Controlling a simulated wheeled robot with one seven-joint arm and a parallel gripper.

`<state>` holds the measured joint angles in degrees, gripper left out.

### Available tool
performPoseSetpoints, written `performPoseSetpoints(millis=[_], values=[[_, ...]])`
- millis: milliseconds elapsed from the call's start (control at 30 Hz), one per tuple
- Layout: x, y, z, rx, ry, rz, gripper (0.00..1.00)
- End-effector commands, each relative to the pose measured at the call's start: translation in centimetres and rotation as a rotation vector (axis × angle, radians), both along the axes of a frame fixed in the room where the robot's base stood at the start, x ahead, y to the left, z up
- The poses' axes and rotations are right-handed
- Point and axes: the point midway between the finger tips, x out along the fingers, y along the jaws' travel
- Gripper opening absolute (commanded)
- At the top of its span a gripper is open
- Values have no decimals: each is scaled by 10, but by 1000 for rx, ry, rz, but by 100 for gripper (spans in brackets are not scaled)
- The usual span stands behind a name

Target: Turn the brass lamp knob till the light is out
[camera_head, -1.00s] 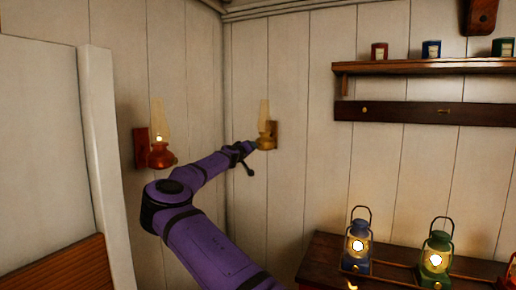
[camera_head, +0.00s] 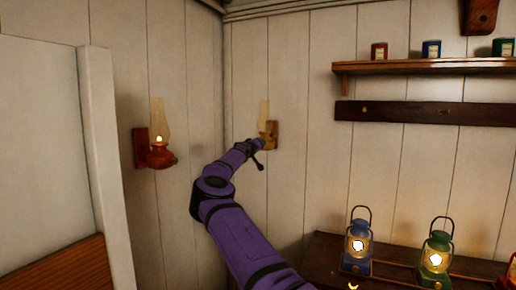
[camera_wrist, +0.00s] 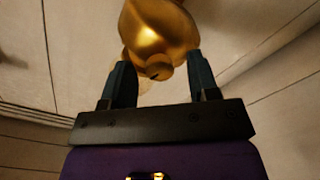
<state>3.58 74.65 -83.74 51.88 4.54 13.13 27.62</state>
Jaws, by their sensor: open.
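The brass lamp hangs on the right wall near the corner. In the head view its glass chimney (camera_head: 263,112) and wooden wall plate (camera_head: 273,136) show, but my gripper (camera_head: 257,143) hides much of its brass body. No flame shows in that chimney. In the wrist view the shiny brass body (camera_wrist: 158,28) fills the top, and the small round brass knob (camera_wrist: 158,67) faces the camera with a dark mark on it. My gripper (camera_wrist: 159,75) is open, with one dark finger on each side of the knob. Whether either finger touches it I cannot tell.
A lit copper-red wall lamp (camera_head: 160,154) hangs on the left wall. Lit blue (camera_head: 358,246) and green (camera_head: 436,257) lanterns stand on a wooden cabinet at lower right. A shelf (camera_head: 430,68) holds several small jars. A white panel (camera_head: 100,150) stands at left.

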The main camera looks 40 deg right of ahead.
Motion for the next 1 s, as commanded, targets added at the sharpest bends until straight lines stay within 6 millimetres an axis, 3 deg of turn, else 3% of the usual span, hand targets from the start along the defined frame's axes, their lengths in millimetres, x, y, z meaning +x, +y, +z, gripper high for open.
performPoseSetpoints(millis=[167,400,567,833,1000], values=[[0,0,0,0,0,0,55],[0,0,0,0,0,0,5],[0,0,0,-14,34,1,5],[0,0,0,-98,239,1,6],[0,0,0,-106,255,1,6]])
